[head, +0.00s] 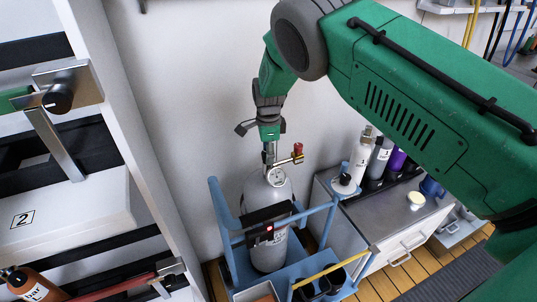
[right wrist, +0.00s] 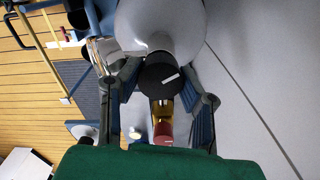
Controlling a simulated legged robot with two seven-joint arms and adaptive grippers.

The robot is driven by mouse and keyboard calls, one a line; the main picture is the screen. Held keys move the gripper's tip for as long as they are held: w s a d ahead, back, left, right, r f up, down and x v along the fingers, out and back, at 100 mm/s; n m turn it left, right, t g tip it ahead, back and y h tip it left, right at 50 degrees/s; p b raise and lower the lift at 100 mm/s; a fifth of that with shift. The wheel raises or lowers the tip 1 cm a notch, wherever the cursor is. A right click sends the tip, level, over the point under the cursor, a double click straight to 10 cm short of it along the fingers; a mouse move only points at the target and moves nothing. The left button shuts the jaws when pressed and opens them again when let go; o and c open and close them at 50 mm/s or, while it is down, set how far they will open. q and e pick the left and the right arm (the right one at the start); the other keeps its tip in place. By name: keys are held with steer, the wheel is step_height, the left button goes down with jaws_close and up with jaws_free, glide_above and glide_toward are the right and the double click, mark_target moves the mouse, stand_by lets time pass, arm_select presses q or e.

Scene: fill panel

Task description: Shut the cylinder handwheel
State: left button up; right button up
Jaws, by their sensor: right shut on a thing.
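The grey gas cylinder (head: 268,195) stands upright in a blue cart, with a gauge (head: 276,176) and a brass-and-red fitting (head: 297,155) at its top. My right gripper (head: 268,143) comes down from above onto the valve. In the right wrist view, the black handwheel (right wrist: 160,74) with a white mark sits between the fingers of my right gripper (right wrist: 162,88), which is shut on it. The cylinder's rounded shoulder (right wrist: 160,25) and the red fitting end (right wrist: 163,133) also show there. In the head view the handwheel is hidden by the gripper. My left gripper is not in view.
The blue cart (head: 224,215) has rails around the cylinder. A grey cabinet (head: 400,215) with several bottles stands to the right. A white shelf panel (head: 75,215) marked 2 is at left, with an orange cylinder (head: 30,285) below. A white wall is behind.

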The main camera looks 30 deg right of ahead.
steer(key=m, duration=0.5)
steer(key=shift+w+a+r+m, duration=0.1)
steer(key=shift+w+r+m, duration=0.2)
steer(key=shift+w+m, duration=0.1)
stand_by(0.4)
steer(key=o, duration=1.2)
steer(key=shift+c, duration=0.2)
steer(key=shift+o, duration=0.2)
steer(key=shift+s+f, duration=0.1)
steer(key=shift+f, duration=0.05)
step_height(320, 180, up, 12)
steer(key=shift+f, duration=0.15)
